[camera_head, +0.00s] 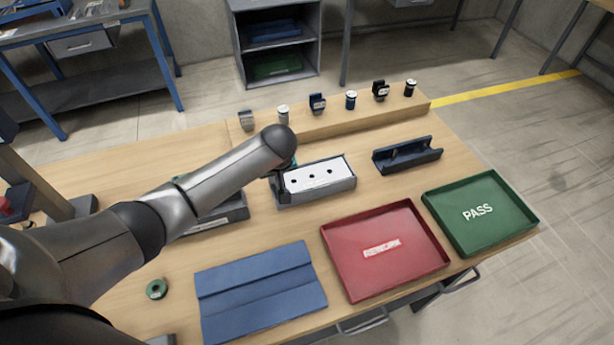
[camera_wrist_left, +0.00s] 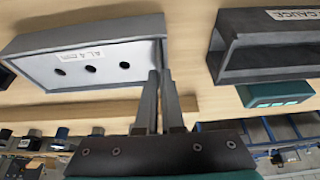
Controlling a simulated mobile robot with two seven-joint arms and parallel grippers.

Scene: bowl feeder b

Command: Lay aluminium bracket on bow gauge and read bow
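The aluminium bracket (camera_head: 318,176), a pale plate with three dark holes, lies in a grey open-topped holder (camera_head: 318,194). In the left wrist view the bracket (camera_wrist_left: 97,66) carries an "AL 4 mm" label. My left gripper (camera_head: 279,185) is at the bracket's left end. In the left wrist view its two fingers (camera_wrist_left: 159,76) are close together at the plate's end edge; whether they press on it cannot be told. A grey block marked "GAUGE" (camera_wrist_left: 270,45) lies right in that view, with a teal box (camera_wrist_left: 275,93) beside it. In the head view my arm partly hides this block (camera_head: 222,212).
A red REWORK tray (camera_head: 338,285) and green PASS tray (camera_head: 515,235) stand at the right. A blue mat (camera_head: 260,295), a green ring (camera_head: 157,289) and a dark-blue cradle (camera_head: 407,155) are on the table. Several small items stand on a rear wooden ledge (camera_head: 350,122).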

